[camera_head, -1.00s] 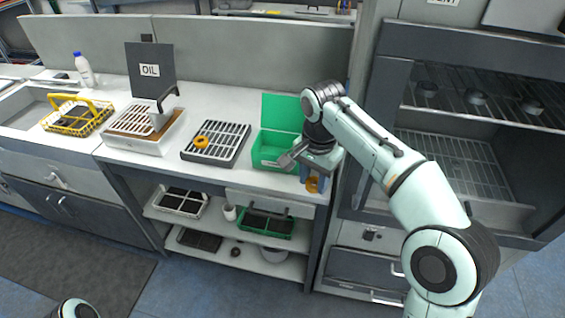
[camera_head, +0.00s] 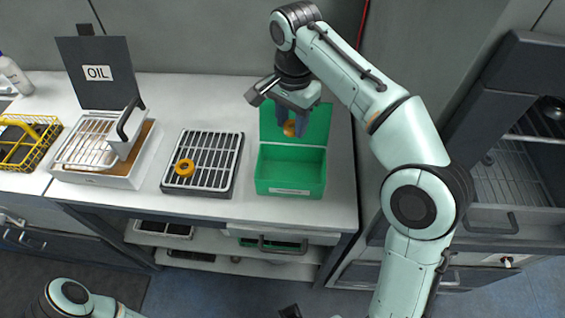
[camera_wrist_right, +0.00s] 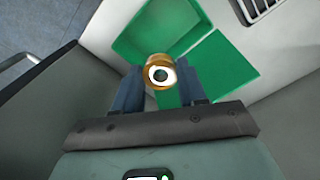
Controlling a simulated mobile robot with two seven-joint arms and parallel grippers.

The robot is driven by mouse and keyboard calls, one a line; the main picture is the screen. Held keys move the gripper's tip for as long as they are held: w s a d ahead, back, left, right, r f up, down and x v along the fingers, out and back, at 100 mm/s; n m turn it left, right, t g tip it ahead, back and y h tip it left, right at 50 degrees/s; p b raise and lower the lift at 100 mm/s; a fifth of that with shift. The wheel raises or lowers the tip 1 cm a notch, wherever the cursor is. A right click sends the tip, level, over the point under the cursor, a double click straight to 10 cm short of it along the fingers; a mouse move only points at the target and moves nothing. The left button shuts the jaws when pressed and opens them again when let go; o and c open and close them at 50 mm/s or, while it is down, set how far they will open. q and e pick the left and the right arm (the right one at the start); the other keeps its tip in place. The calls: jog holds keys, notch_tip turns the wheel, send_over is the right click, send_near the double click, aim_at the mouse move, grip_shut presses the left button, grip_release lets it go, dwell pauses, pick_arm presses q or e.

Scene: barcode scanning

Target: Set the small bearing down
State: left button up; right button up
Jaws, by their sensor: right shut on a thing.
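My right gripper (camera_head: 291,122) is shut on an orange-brass bearing (camera_head: 289,129). It holds the bearing in front of the raised lid of the green box (camera_head: 290,182), above the box's rear edge. In the right wrist view the bearing (camera_wrist_right: 157,60) sits between the two blue-grey fingertips, its bore facing the camera, with the green box (camera_wrist_right: 141,40) beyond it. A second orange ring (camera_head: 185,168) lies on the dark slatted rack (camera_head: 217,160) left of the box. My left gripper is out of view; only part of that arm shows at the lower left.
A white oil station (camera_head: 135,170) with a raised "OIL" lid (camera_head: 97,72) stands left of the rack. A yellow wire basket (camera_head: 28,140) is at the far left. The worktop (camera_head: 335,200) right of the box is clear. A grey open cabinet (camera_head: 510,160) stands at the right.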

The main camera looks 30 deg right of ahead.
jog(key=b, duration=0.4)
send_over(290, 180)
notch_tip(290, 180, down, 15)
jog(key=shift+s+r, duration=0.1)
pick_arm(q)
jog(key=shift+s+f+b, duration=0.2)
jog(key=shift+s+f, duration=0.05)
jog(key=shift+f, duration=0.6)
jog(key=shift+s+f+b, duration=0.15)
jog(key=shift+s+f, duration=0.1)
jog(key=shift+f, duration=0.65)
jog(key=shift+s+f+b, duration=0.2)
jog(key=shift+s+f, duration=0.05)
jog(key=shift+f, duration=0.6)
pick_arm(e)
jog(key=shift+f, duration=2.4)
jog(key=shift+f, duration=0.1)
jog(key=o, duration=1.1)
jog(key=shift+o, duration=0.2)
pick_arm(q)
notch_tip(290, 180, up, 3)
jog(key=p, duration=0.2)
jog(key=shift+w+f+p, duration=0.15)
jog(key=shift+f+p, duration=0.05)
jog(key=shift+p, duration=0.2)
pick_arm(e)
notch_tip(290, 180, up, 12)
